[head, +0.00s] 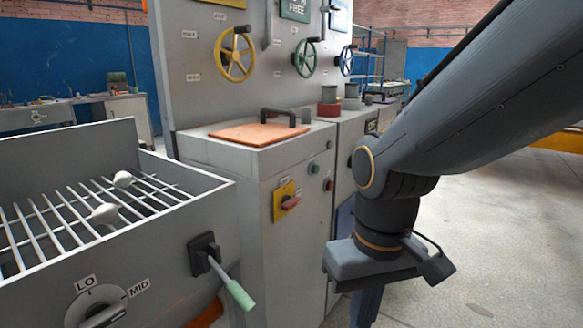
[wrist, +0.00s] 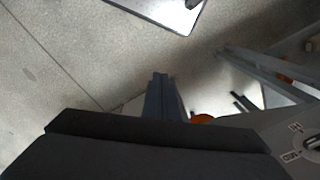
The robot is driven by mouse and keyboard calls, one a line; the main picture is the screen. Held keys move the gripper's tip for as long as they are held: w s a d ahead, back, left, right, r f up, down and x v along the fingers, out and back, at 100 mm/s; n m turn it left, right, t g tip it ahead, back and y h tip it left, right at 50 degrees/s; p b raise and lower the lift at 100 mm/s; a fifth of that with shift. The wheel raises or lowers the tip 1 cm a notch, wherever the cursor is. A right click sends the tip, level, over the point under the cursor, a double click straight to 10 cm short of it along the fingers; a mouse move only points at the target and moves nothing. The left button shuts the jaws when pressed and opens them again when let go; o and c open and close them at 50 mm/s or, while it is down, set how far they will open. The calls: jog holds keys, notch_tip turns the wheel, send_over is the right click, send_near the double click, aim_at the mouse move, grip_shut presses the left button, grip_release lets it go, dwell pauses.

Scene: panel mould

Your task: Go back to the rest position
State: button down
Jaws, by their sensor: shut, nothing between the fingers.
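My gripper (head: 367,306) hangs downward at the right of the head view, over the open floor in front of the panel cabinets. Its lower end is cut off by the frame edge. In the wrist view my gripper (wrist: 160,78) shows as narrow blue-grey fingers close together beyond the dark gripper body, with nothing held. The fingers stand apart from the machines.
A grill (head: 60,222) with a dial and a green-tipped lever (head: 236,292) stands at left. A cabinet (head: 258,165) carries an orange plate (head: 245,133) and a yellow switch (head: 284,200). Handwheels line the panel behind. The concrete floor (head: 500,240) at right is clear.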

jog(key=d+r+m+p, duration=0.3)
jog(key=d+r+p, duration=0.6)
jog(key=p, duration=0.8)
jog(key=shift+s+r+h, duration=0.15)
jog(key=shift+r+h, duration=0.15)
jog(key=shift+r, duration=0.25)
